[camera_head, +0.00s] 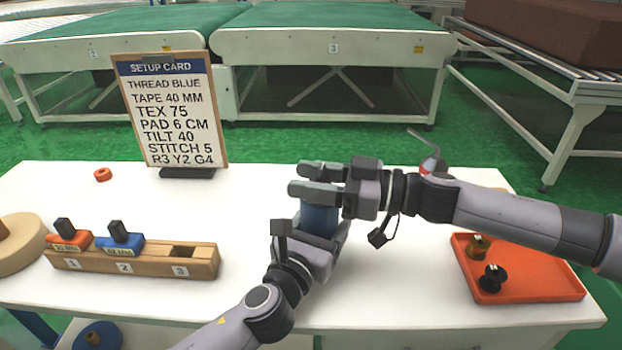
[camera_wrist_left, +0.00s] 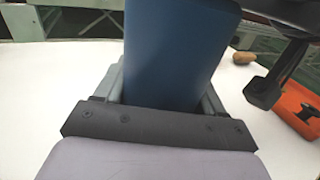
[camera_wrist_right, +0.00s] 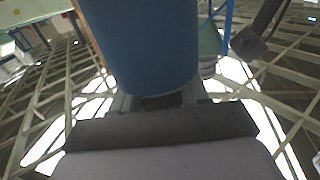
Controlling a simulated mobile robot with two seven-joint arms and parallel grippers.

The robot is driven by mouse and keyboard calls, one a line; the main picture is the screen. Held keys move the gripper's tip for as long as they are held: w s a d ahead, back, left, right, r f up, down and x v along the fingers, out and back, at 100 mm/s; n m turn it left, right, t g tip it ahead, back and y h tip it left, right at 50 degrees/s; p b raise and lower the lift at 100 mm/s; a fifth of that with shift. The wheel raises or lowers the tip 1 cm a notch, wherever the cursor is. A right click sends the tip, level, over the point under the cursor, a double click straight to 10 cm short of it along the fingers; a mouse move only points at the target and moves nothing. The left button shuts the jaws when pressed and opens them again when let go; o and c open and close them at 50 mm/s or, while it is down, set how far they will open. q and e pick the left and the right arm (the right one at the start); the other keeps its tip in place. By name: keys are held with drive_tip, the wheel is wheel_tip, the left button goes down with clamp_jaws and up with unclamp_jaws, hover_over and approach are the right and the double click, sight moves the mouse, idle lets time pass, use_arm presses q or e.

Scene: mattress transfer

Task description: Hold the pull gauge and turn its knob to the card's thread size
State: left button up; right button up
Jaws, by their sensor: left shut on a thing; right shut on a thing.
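The pull gauge (camera_head: 318,219) is a blue body standing up between my two grippers. My left gripper (camera_head: 313,232) is shut on its lower part; the blue body also fills the middle of the left wrist view (camera_wrist_left: 175,50). My right gripper (camera_head: 318,180) comes in from the right and is shut at the gauge's top. The right wrist view shows the blue body (camera_wrist_right: 140,45) close to those fingers. The knob and its scale are hidden, so its setting cannot be read. The setup card (camera_head: 175,110) stands upright at the back left and reads TEX 75.
A wooden block (camera_head: 135,262) with numbered slots holds an orange and a blue piece at the left. An orange tray (camera_head: 530,285) with small spools lies at the right. The white table between is mostly clear.

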drive_tip(key=m+t+h, duration=0.2)
drive_tip(key=m+t, duration=0.1)
drive_tip(key=t, duration=0.1)
drive_tip(key=m+t+h, duration=0.1)
drive_tip(key=m+t, duration=0.1)
drive_tip(key=t, duration=0.2)
drive_tip(key=shift+a+m+h, duration=0.15)
drive_tip(key=shift+m+h, duration=0.25)
drive_tip(key=shift+w+r+m+t+h, duration=0.1)
drive_tip(key=shift+m+t+h, duration=0.7)
drive_tip(key=shift+t+h, duration=0.25)
drive_tip(key=shift+w+d+m+t+h, duration=0.1)
drive_tip(key=shift+d+m+t+h, duration=0.1)
drive_tip(key=shift+m+t+h, duration=0.15)
drive_tip(key=o, duration=0.9)
drive_tip(key=shift+w+d, duration=0.1)
drive_tip(key=shift+d, duration=0.15)
drive_tip(key=v, duration=1.2)
